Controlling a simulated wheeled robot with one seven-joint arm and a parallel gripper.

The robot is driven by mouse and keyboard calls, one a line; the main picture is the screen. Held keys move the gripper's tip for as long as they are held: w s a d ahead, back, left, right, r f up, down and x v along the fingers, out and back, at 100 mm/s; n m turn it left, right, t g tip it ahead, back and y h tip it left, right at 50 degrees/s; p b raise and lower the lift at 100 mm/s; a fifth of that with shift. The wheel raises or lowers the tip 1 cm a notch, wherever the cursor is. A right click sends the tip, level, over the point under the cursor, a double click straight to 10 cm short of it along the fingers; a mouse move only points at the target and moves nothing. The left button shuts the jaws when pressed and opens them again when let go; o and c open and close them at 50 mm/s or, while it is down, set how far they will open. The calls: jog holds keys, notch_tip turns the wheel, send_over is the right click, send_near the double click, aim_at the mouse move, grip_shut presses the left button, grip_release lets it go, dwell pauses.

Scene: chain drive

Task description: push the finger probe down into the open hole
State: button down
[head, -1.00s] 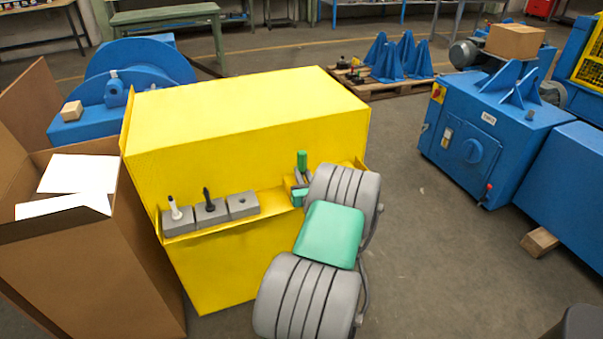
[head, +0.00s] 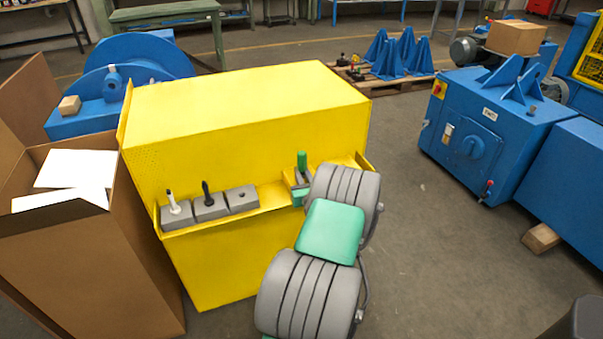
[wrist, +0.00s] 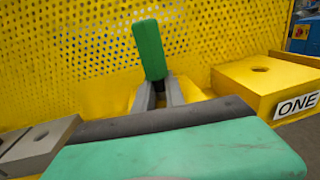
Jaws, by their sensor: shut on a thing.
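The finger probe (wrist: 148,50) shows as a green handle, slightly tilted in the wrist view; the handle also shows in the head view (head: 302,160). My gripper (wrist: 157,93) is shut on it, with its grey fingers around the part below the handle. The probe's lower end is hidden. A grey block with an open hole (head: 241,195) sits on the yellow ledge, left of my gripper. In the wrist view, a yellow block marked ONE (wrist: 262,80) with a hole in its top stands to the right, apart from the probe.
Two more grey blocks hold a white probe (head: 173,203) and a black probe (head: 207,193), left of the open hole. The yellow guard (head: 240,110) rises behind the ledge; its perforated wall is close behind the probe. A cardboard box (head: 90,250) stands at left.

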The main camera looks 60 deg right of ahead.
jog(key=shift+f, duration=0.2)
jog(key=c, duration=1.3)
grip_release()
jog(key=shift+f, duration=0.1)
jog(key=shift+a, duration=0.1)
jog(key=v, duration=0.7)
jog(key=shift+s+a+b, duration=0.2)
jog(key=shift+s+b, duration=0.1)
jog(key=shift+s, duration=0.05)
jog(key=shift+w, duration=0.1)
